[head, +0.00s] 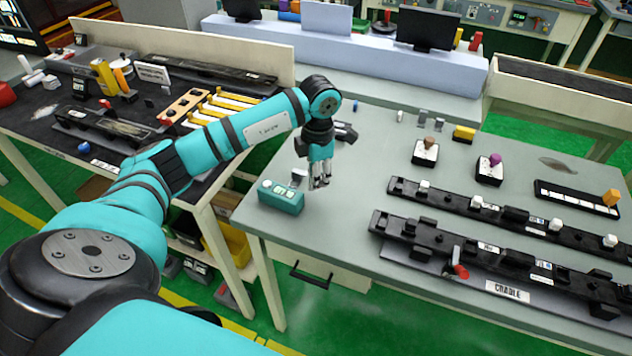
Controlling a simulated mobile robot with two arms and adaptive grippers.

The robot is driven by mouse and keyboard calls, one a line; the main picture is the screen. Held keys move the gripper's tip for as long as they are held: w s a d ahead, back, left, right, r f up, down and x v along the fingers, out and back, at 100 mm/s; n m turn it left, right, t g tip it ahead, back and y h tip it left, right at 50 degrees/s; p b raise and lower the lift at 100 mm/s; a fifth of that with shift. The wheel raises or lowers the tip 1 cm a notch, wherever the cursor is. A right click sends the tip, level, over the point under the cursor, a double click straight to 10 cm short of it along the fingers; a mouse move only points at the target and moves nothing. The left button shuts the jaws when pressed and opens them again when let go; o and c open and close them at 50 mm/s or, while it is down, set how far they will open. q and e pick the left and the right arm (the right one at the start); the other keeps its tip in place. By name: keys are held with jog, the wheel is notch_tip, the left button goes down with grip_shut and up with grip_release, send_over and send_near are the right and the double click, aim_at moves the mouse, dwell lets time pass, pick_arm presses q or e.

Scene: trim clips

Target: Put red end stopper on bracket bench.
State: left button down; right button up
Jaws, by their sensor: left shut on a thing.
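My left gripper (320,183) points down over the left part of the grey bench (390,165), just right of a teal box (281,197). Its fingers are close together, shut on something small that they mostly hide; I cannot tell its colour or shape. I cannot pick out the red end stopper for certain. A red-tipped part (460,270) sits at the front of the black rail marked CRADLE. On the dark-topped left bench (40,122), several yellow bracket-like bars (222,108) lie in a row. My right gripper is not in view.
Two long black rails (500,262) fill the grey bench's right side. Small black stands with a brown knob (428,143) and a purple knob (494,160) stand behind them. A gap with green floor separates the benches. The grey bench's middle is mostly clear.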

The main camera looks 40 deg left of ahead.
pick_arm(q)
jog(key=shift+f+p, duration=0.3)
jog(key=shift+f, duration=0.15)
notch_tip(320, 180, down, 2)
jog(key=shift+f+p, duration=0.1)
jog(key=shift+p, duration=0.4)
jog(key=shift+w+f, duration=0.1)
jog(key=shift+f, duration=0.25)
jog(key=c, duration=1.4)
grip_release()
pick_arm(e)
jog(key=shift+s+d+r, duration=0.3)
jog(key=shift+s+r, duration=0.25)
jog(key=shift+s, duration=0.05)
